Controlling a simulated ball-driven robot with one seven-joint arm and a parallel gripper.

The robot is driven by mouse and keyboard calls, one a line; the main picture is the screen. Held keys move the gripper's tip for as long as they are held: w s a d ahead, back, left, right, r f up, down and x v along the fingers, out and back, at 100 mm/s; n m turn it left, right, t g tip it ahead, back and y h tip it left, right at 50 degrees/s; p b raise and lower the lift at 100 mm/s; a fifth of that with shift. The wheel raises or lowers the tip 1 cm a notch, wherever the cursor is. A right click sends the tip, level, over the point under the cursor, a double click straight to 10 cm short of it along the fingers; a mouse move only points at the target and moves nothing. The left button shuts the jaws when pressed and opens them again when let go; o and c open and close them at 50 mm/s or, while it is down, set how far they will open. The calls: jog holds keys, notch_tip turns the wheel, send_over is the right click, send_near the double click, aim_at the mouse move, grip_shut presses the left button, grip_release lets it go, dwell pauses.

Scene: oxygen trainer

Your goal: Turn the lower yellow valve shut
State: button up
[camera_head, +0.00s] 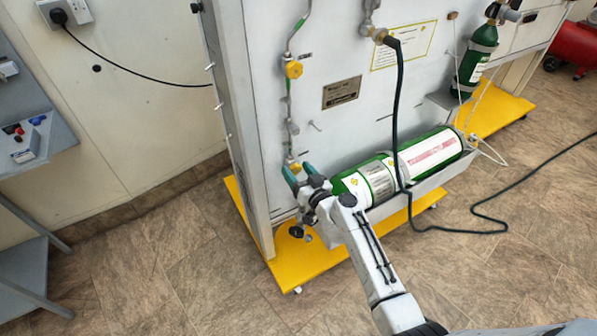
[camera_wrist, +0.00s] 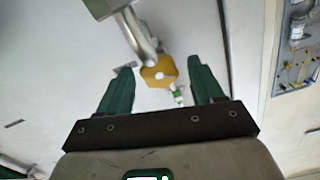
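The lower yellow valve (camera_head: 294,167) sits on the thin pipe at the left of the grey panel, just beyond my gripper's fingertips and partly hidden by them. In the wrist view the yellow valve knob (camera_wrist: 158,73) shows between the two green fingers, near their tips, with a metal pipe beside it. My gripper (camera_head: 299,172) is open, with one finger on each side of the knob. A gap shows between the knob and each finger in the wrist view (camera_wrist: 160,77). I cannot tell how far the fingertips reach around it in depth.
The upper yellow valve (camera_head: 293,69) is higher on the same pipe. A green and white cylinder (camera_head: 433,152) lies in a trough right of my gripper, with a dark hose (camera_head: 398,110) hanging across it. The yellow base (camera_head: 310,262) juts out below.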

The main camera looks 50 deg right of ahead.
jog(key=c, duration=1)
jog(key=shift+f+m, duration=0.1)
jog(key=shift+m, duration=0.2)
jog(key=m+b, duration=0.1)
jog(key=m, duration=0.2)
jog(key=shift+m, duration=0.3)
jog(key=m+b, duration=0.1)
jog(key=m, duration=0.3)
jog(key=shift+d+m, duration=0.1)
jog(key=shift+m, duration=0.3)
jog(key=o, duration=1)
jog(key=shift+o, duration=0.2)
